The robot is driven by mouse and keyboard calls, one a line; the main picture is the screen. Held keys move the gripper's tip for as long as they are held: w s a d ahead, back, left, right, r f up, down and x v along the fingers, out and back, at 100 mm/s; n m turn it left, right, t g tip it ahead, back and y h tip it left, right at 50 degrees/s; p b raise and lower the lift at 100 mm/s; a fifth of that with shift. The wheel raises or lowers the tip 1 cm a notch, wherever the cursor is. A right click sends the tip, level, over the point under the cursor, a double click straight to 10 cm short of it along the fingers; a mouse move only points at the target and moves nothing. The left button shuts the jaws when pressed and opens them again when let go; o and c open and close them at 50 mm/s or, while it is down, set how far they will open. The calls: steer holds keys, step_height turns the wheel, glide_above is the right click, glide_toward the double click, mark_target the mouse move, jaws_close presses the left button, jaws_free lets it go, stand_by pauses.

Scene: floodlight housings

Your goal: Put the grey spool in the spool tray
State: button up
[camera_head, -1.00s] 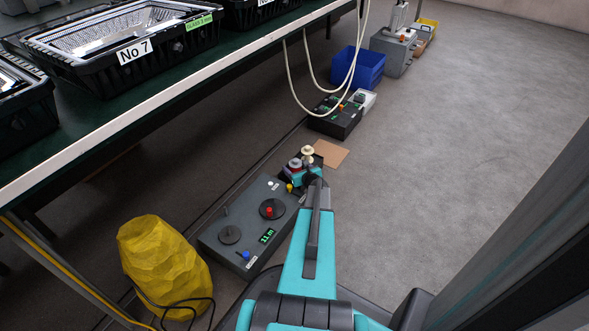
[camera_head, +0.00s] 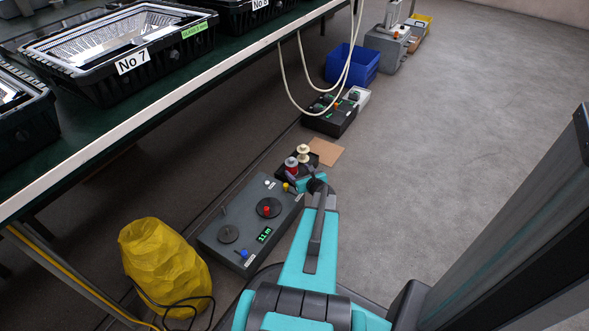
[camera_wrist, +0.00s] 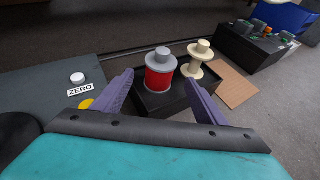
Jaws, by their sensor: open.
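The grey spool (camera_wrist: 161,57), with grey flanges and a red winding, stands upright in the black spool tray (camera_wrist: 208,86) in the wrist view. It also shows in the head view (camera_head: 291,163), just beyond my gripper. A cream spool (camera_wrist: 198,60) stands in the same tray, behind it and to the right. My gripper (camera_wrist: 159,76) is open, with one purple finger on the left and one on the right of the grey spool. Nothing is held. Gaps show between the fingers and the spool, and the spool's base looks to rest on the tray floor.
A grey control box (camera_head: 240,225) with knobs and a ZERO button lies left of my gripper. A brown board (camera_head: 326,152) lies beyond the tray. A dark switch box (camera_head: 330,117) and blue bin (camera_head: 352,64) stand farther off. A yellow sack (camera_head: 163,265) is near left.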

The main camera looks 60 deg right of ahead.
steer(key=shift+p+v, duration=0.4)
steer(key=shift+v, duration=1.4)
